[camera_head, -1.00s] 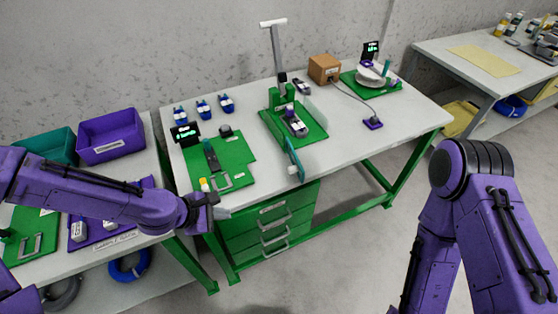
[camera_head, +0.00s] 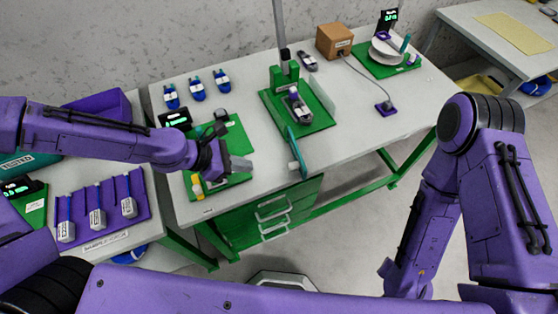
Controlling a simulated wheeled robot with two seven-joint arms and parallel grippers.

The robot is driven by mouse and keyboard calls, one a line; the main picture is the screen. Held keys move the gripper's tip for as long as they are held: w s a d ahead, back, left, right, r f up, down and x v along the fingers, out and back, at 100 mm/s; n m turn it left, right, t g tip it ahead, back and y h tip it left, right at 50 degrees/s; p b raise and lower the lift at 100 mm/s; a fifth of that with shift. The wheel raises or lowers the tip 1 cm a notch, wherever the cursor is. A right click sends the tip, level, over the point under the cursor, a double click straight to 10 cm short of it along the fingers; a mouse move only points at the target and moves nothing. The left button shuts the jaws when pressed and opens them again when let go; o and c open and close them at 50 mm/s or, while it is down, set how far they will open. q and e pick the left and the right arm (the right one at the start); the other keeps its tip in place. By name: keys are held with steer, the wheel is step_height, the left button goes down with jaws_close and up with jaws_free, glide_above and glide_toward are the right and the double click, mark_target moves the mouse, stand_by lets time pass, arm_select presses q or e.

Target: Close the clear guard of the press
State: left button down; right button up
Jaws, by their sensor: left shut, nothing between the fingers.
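The press (camera_head: 284,82) stands on a green base plate (camera_head: 318,126) near the middle of the table, with a grey lever rising behind it. A labelled grey-and-blue part (camera_head: 298,107) sits in it. The clear guard (camera_head: 297,150) is a teal-edged panel standing swung out from the plate's front left, with a pale knob (camera_head: 293,165) on it. A clear panel (camera_head: 321,94) stands at the press's right side. My left gripper (camera_head: 240,163) is shut and empty, over the left green board, left of the guard and apart from it. My right gripper is out of view.
The left green board (camera_head: 236,137) carries a small display (camera_head: 175,117) and a yellow-capped item (camera_head: 197,187). Several blue parts (camera_head: 197,89) stand behind it. A cardboard box (camera_head: 334,41) and a cabled purple pad (camera_head: 385,106) lie right. The table right of the press is mostly clear.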

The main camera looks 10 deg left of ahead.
arm_select(q)
steer(key=x, duration=0.8)
steer(key=shift+w+a+f+b, duration=0.1)
steer(key=shift+w+f+b, duration=0.05)
steer(key=shift+b, duration=0.15)
steer(key=d, duration=0.1)
steer(key=d+p, duration=0.1)
steer(key=shift+w+d+r, duration=0.25)
steer(key=shift+w, duration=0.15)
steer(key=shift+w+d, duration=0.25)
steer(key=shift+d, duration=0.35)
steer(key=shift+f, duration=0.1)
